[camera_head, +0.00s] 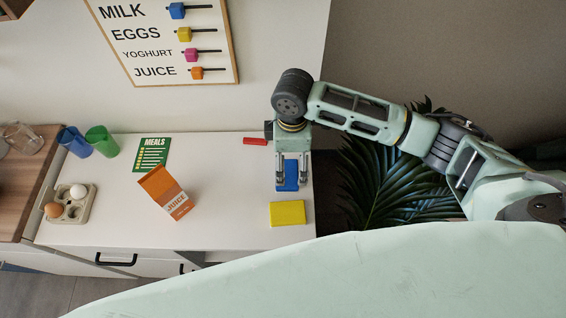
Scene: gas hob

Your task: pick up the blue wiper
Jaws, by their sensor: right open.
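The blue wiper (289,171) lies on the white counter (230,220) near its right end, behind a yellow block-like item. My right gripper (292,184) points down over the blue wiper, its two fingers apart with blue showing between and behind them. The fingers hide part of the wiper. I cannot tell whether they touch it. My left gripper does not show.
A yellow sponge-like item (287,213) lies just in front. A red item (255,141) lies behind. An orange juice carton (166,193), a green card (151,154), blue and green cups (75,141), and an egg holder (70,205) stand left. The counter's middle is clear.

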